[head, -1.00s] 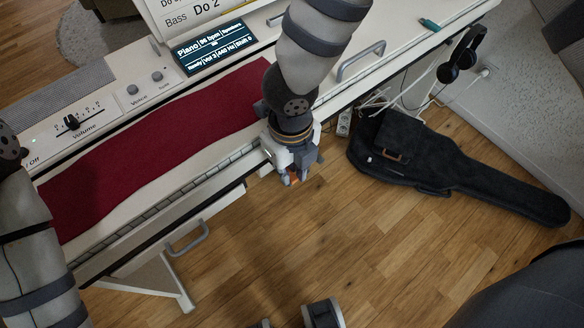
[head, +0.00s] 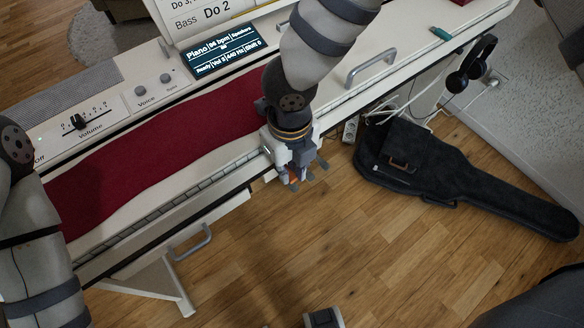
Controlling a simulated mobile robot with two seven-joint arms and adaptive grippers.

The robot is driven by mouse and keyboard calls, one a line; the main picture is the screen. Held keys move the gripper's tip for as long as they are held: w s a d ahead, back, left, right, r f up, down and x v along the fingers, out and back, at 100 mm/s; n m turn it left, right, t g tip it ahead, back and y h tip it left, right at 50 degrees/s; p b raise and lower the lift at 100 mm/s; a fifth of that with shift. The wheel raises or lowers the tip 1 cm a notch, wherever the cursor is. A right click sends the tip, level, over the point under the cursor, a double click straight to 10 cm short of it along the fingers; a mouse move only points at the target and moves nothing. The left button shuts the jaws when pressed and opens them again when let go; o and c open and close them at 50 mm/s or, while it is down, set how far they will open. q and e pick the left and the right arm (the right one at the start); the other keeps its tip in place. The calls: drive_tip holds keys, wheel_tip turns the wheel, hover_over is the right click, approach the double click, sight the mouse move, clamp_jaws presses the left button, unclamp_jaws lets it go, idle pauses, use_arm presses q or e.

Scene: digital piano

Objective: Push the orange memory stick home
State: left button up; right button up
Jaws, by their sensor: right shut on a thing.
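The orange memory stick (head: 293,172) shows only as a small orange patch between the fingers of my right gripper (head: 298,176), at the front edge of the digital piano (head: 140,222). My right gripper is shut on it. The fingers hide most of the stick, and I cannot tell whether it touches a port. My left arm comes in at the left edge, but its gripper is out of view.
A red cloth (head: 150,155) covers the keys. A teal stick (head: 440,34) lies on the piano's right end. Metal handles (head: 366,62) stick up from the top. Headphones (head: 472,62) hang at the right end. A black guitar case (head: 465,180) lies on the floor.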

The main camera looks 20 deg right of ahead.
drive_tip(key=o, duration=0.8)
drive_tip(key=shift+o, duration=0.2)
drive_tip(key=shift+r+p, duration=1.1)
drive_tip(key=shift+r, duration=1.45)
use_arm(q)
drive_tip(key=shift+w+r+t, duration=0.4)
drive_tip(key=shift+w+r, duration=0.8)
drive_tip(key=shift+r, duration=0.05)
